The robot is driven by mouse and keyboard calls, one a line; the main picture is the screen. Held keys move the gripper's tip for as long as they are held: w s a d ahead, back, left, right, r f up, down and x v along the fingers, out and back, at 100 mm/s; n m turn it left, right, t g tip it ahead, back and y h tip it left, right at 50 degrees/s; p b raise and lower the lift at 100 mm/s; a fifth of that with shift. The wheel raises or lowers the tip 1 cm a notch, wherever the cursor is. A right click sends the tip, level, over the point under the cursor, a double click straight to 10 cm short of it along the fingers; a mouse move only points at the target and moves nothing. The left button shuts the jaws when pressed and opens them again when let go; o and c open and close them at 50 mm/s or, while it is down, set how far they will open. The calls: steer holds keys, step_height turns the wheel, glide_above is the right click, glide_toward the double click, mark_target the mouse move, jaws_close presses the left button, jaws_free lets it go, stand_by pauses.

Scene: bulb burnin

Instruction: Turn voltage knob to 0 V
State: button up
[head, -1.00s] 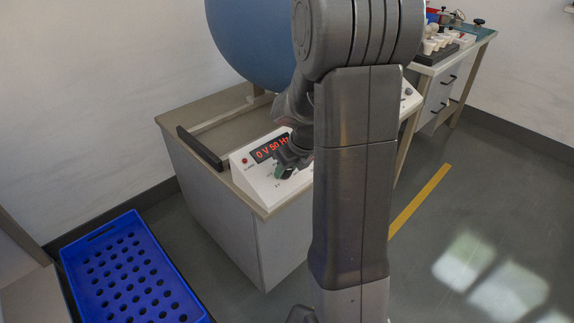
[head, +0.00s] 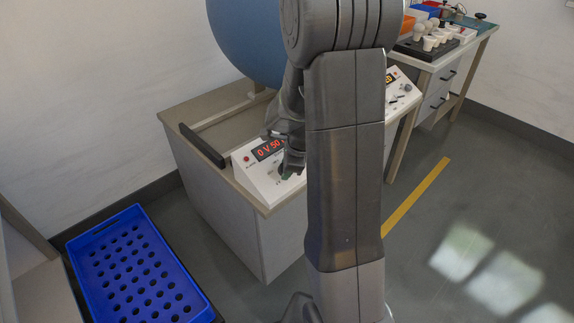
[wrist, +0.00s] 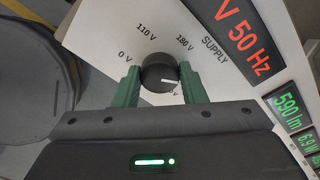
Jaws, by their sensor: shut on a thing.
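The voltage knob (wrist: 158,74) is a black round knob on the white sloped panel. In the wrist view the green fingers of my gripper (wrist: 159,84) are on either side of it, shut on it. Its white mark points to the lower right, towards a label mostly hidden by the gripper. The labels 0 V, 110 V and 180 V show around it, with 0 V beside the left finger. In the head view my gripper (head: 291,168) is at the front panel (head: 250,176), and the knob is hard to make out. The red display (head: 268,149) shows "0 V 50" there, partly covered.
The wrist view shows a red display (wrist: 243,38) ending in "V 50 Hz" and a green 590 lm readout (wrist: 288,110). A large blue sphere (head: 243,40) stands behind the panel. A blue perforated crate (head: 135,265) is at lower left. The floor at right is clear.

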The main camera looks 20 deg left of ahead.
steer(key=n+b, duration=0.1)
steer(key=n, duration=0.3)
steer(key=shift+f+n, duration=0.1)
steer(key=shift+n, duration=0.2)
steer(key=n+b, duration=0.2)
steer(key=n, duration=0.2)
steer(key=shift+s+f+t, duration=0.1)
steer(key=shift+t, duration=0.2)
steer(key=n+b, duration=0.3)
steer(key=n, duration=0.2)
steer(key=n+b, duration=0.3)
steer(key=n, duration=0.1)
steer(key=shift+d+f+y, duration=0.1)
steer(key=shift+y, duration=0.3)
steer(key=n+b, duration=0.3)
steer(key=n, duration=0.2)
steer(key=n+b, duration=0.3)
steer(key=n, duration=0.1)
steer(key=shift+n+y, duration=0.3)
steer(key=n+b, duration=0.2)
steer(key=n, duration=0.2)
steer(key=shift+d+n+b, duration=0.1)
steer(key=shift+n+b, duration=1)
steer(key=shift+n, duration=1)
